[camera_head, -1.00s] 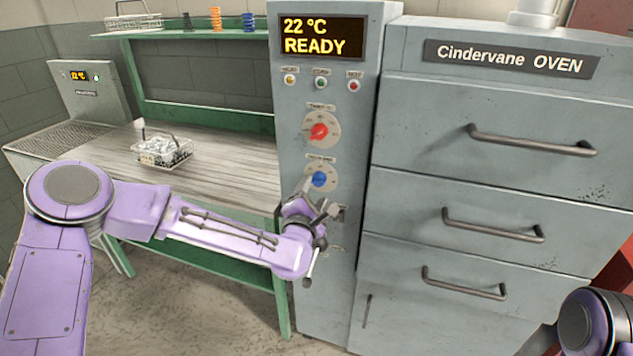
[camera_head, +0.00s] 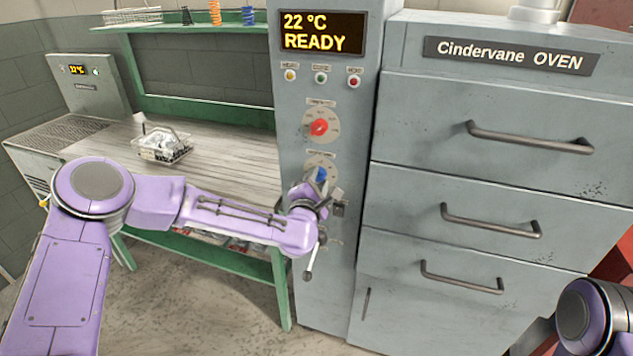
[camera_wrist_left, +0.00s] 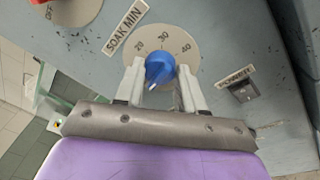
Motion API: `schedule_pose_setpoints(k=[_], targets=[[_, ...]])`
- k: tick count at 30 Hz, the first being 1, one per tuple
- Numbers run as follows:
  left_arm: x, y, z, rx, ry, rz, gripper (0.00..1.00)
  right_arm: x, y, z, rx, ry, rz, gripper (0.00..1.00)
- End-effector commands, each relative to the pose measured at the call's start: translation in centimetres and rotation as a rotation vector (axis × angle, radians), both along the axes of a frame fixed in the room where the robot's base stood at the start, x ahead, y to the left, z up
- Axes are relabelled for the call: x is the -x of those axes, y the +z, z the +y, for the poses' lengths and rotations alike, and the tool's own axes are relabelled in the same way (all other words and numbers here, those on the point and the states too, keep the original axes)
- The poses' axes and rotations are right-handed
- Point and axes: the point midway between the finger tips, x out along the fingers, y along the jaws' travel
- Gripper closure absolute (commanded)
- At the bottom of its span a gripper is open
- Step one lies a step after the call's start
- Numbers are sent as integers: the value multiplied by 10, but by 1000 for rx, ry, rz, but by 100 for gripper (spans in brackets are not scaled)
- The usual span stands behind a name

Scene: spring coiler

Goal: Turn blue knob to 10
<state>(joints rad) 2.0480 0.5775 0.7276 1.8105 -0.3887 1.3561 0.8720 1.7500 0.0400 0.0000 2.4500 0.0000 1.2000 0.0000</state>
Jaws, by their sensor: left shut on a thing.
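The blue knob (camera_head: 320,174) is on the grey control panel below the red knob, partly hidden by my left gripper (camera_head: 317,184) in the head view. In the left wrist view the blue knob (camera_wrist_left: 160,66) sits between the two pale fingers of my left gripper (camera_wrist_left: 160,72), which is shut on it. Its dial (camera_wrist_left: 181,39) shows 20, 30 and 40, beside a SOAK MIN label. A small white mark on the knob's near side points down and slightly left; the number there is hidden. My right gripper is out of view.
The red knob (camera_head: 319,127) and several small buttons sit above on the panel. A POWER switch (camera_wrist_left: 243,92) is close to the right finger. Oven drawers with bar handles (camera_head: 490,221) stand right. A wire basket (camera_head: 165,148) rests on the bench at left.

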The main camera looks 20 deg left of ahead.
Motion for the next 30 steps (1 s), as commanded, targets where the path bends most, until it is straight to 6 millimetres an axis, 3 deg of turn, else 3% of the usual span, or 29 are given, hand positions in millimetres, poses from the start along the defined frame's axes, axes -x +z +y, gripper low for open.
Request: schedule_pose_setpoints(k=[8, 30], targets=[[0, -3, -1, -137, -1, -7, 92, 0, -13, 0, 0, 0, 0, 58], [0, -4, 0, -729, 0, -26, 92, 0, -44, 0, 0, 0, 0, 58]])
